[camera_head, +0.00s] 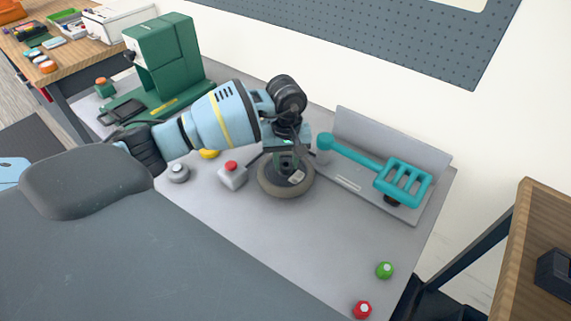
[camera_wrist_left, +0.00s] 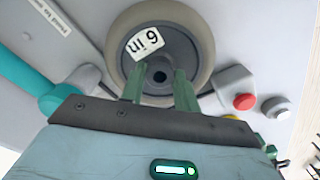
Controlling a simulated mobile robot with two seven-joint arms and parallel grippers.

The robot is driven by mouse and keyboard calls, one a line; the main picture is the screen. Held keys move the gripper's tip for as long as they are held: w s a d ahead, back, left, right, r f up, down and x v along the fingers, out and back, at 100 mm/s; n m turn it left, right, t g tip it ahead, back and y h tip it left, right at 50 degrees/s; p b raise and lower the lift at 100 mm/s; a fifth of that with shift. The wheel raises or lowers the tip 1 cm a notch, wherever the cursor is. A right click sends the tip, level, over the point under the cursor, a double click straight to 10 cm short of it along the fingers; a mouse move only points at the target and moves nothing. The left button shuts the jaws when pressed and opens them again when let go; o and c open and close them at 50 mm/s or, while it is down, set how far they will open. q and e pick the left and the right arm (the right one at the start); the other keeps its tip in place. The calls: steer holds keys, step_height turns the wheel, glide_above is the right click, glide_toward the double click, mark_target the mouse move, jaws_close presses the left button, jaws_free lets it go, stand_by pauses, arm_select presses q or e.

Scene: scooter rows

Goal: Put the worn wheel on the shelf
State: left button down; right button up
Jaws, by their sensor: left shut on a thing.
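The wheel (camera_head: 266,188) has a worn-looking grey-brown tyre and a dark hub with a white label. In the left wrist view the wheel (camera_wrist_left: 202,45) fills the top middle, and its label reads "6 in". My left gripper (camera_head: 287,160) reaches in from above the wheel. In the wrist view its green fingers (camera_wrist_left: 160,90) close at the hub. I cannot tell whether the wheel touches the grey bench or hangs just above it. No thing is clearly a shelf; a wooden-topped unit (camera_head: 522,235) stands at the right edge. My right gripper is not in view.
A teal slotted tool (camera_head: 360,155) lies on a grey angled fixture (camera_head: 400,145) right of the wheel. A red-button box (camera_head: 232,176) sits close left. A green machine (camera_head: 165,60) stands at back left. Green (camera_head: 384,270) and red (camera_head: 362,310) knobs are at front right.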

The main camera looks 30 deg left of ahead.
arm_select(q)
steer(key=shift+f, duration=0.85)
steer(key=shift+f, duration=0.25)
steer(key=c, duration=1)
jaws_free()
steer(key=shift+c, duration=0.2)
steer(key=shift+r, duration=0.15)
